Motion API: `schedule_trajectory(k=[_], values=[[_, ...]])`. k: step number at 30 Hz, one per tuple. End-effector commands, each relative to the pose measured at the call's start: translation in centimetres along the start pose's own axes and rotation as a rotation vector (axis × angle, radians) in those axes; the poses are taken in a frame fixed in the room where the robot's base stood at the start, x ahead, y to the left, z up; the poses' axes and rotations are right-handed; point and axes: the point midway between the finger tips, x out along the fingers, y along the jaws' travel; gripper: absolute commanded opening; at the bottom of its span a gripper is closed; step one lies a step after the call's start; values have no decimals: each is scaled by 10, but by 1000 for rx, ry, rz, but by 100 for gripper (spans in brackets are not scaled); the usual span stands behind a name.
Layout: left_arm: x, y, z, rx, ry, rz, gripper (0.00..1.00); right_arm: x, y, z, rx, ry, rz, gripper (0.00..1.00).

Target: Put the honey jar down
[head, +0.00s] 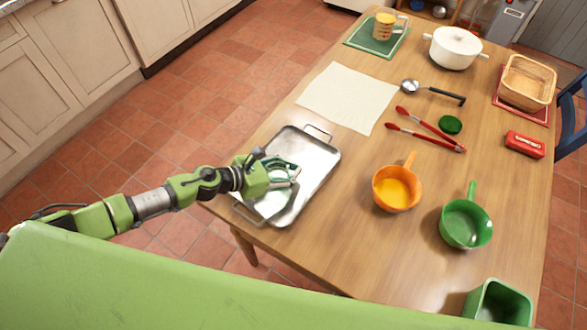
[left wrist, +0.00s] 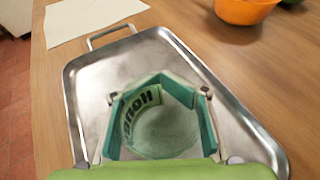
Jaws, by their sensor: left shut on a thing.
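My left gripper (head: 287,171) is over the metal tray (head: 318,158) near the table's left edge. In the left wrist view, its green fingers (left wrist: 160,105) are shut around the honey jar (left wrist: 142,118), which is a pale greenish, see-through jar with dark lettering on its label. In the head view the jar is mostly hidden by the gripper. The tray also fills the middle of the left wrist view (left wrist: 90,85). I cannot tell whether the jar's base touches the tray. My right gripper is not in view.
An orange saucepan (head: 392,195) and a green saucepan (head: 466,222) stand right of the tray. A cream cloth (head: 347,97) lies beyond it. Red tongs (head: 425,138), a ladle (head: 432,90), a white pot (head: 454,48) and a wooden basket (head: 527,82) are farther off. Bare table lies between tray and saucepans.

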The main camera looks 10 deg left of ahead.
Motion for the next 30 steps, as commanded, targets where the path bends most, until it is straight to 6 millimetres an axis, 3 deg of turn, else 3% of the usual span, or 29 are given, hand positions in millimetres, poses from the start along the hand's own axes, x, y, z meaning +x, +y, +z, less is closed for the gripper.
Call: schedule_trajectory(k=[8,9,12,26,30], values=[[2,0,-4,0,-1,0,1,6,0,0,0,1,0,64],[2,0,-5,-1,0,0,31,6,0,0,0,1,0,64],[2,0,-4,-1,0,0,57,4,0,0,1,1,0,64],[-1,0,3,0,0,1,59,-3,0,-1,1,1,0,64],[-22,1,-2,0,3,2,59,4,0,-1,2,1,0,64]])
